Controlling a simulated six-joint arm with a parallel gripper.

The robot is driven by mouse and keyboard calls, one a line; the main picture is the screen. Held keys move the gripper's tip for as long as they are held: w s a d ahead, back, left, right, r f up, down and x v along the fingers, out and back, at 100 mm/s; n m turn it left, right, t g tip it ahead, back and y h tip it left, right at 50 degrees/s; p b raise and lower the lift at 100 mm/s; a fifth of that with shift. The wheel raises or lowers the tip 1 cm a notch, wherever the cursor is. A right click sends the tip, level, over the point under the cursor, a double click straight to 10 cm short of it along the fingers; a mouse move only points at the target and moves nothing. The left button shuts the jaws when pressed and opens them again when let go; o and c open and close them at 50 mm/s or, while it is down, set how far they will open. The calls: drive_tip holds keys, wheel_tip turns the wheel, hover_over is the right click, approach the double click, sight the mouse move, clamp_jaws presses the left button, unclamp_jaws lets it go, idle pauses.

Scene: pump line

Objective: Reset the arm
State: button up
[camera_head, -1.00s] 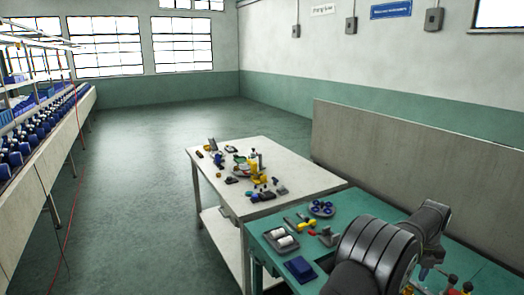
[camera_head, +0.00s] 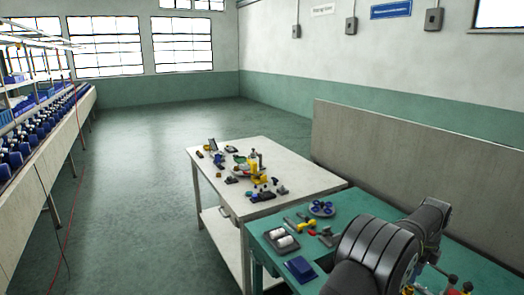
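My dark grey arm covers the lower right of the head view, over the green-topped table (camera_head: 270,248). The arm's end points down at the right, and my gripper is hidden behind the arm links or too small to make out. I cannot tell whether it holds anything. Near the arm on the green table are a tray with white cylinders (camera_head: 283,239), a blue block (camera_head: 300,268), a dish of dark blue parts (camera_head: 321,208) and a yellow tool (camera_head: 306,225).
A white table (camera_head: 226,187) with several small tools and parts adjoins the green one. A grey partition (camera_head: 400,165) stands behind the green table. A long bench with blue pumps (camera_head: 40,135) runs along the left. The floor between is clear.

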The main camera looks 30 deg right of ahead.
drive_tip(key=n, duration=0.5)
drive_tip(key=shift+f+n, duration=0.3)
drive_tip(key=n, duration=0.4)
drive_tip(key=shift+f+n, duration=0.2)
drive_tip(key=shift+n, duration=0.2)
idle(0.3)
